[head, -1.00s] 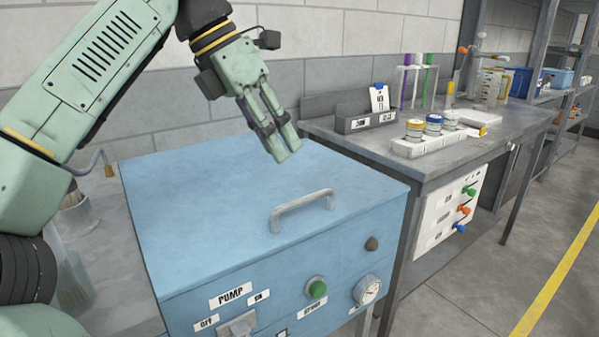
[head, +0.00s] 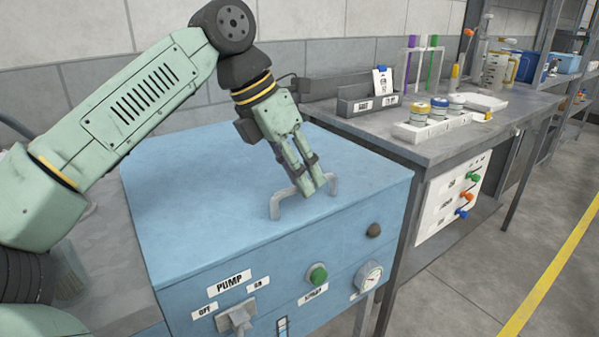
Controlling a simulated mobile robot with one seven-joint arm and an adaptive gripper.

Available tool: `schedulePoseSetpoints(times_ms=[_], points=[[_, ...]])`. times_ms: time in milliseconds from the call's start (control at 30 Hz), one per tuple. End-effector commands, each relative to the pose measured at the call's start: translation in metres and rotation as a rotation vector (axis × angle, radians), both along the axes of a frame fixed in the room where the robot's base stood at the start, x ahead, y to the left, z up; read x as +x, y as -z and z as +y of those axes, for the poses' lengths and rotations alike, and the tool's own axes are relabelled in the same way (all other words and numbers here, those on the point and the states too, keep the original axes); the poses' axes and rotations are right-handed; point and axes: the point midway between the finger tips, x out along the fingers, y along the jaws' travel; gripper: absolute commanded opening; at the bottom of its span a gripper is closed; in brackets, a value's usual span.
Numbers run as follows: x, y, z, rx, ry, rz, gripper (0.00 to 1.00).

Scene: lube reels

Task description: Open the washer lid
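The blue washer (head: 190,237) stands in front of me with its flat blue lid (head: 195,190) down. A grey bar handle (head: 278,206) sits on the lid near its front edge. My gripper (head: 318,188) points down at the handle's right part, with its fingertips at the bar and hiding some of it. The two fingers look close together, with a narrow gap. I cannot tell whether they are around the bar or just beside it.
The washer's front carries a pump switch (head: 237,318), a green button (head: 317,274) and a gauge (head: 369,277). To the right, a grey bench (head: 420,150) holds a tray of jars (head: 432,128) and tube racks. The floor at the right is clear.

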Motion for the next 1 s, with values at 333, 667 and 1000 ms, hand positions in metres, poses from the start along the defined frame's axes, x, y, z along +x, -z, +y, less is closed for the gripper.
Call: schedulePoseSetpoints(times_ms=[333, 667, 1000], points=[[0.0002, 0.0009, -0.0004, -0.001, 0.000, -0.001, 0.26], [0.0001, 0.0008, -0.0004, -0.001, 0.000, -0.001, 0.04], [-0.0001, 0.0007, -0.0004, -0.001, 0.000, 0.001, 0.00]])
